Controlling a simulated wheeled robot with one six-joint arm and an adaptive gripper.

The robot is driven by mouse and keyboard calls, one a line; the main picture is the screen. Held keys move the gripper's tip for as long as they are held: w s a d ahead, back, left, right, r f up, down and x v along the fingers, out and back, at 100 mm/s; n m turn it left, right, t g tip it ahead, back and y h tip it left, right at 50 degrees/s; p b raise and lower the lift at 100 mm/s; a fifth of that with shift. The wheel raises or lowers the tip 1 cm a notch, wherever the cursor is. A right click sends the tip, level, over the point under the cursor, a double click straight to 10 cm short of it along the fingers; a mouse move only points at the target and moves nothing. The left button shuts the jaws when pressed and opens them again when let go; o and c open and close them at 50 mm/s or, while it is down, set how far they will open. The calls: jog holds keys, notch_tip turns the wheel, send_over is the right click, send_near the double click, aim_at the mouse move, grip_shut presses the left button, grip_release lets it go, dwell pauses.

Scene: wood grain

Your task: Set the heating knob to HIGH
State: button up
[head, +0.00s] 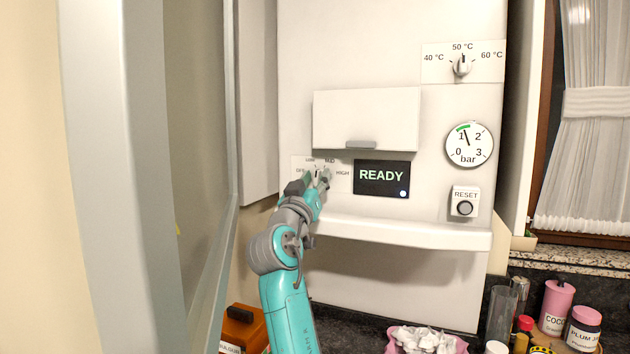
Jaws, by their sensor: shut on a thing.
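The heating knob (317,173) is on a white label plate at the lower left of the boiler front, marked OFF, LOW, MID and HIGH. My gripper (320,177) is at the knob, its fingers shut on it. The fingers cover most of the knob, so I cannot tell exactly where its pointer stands. The HIGH mark (343,173) shows to the right of the gripper, OFF to its left, LOW and MID above it. The display (381,178) right of the plate reads READY.
A temperature knob (462,66) points near 50 °C at the upper right. A pressure gauge (469,144) and a RESET button (465,203) sit below it. A ledge (400,233) juts out under the panel. Jars (556,306) crowd the counter at the lower right.

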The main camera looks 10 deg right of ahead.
jog(key=shift+m+g+h, duration=0.6)
jog(key=shift+m+h, duration=0.2)
jog(key=shift+m, duration=1.1)
jog(key=shift+f, duration=0.1)
jog(key=o, duration=0.8)
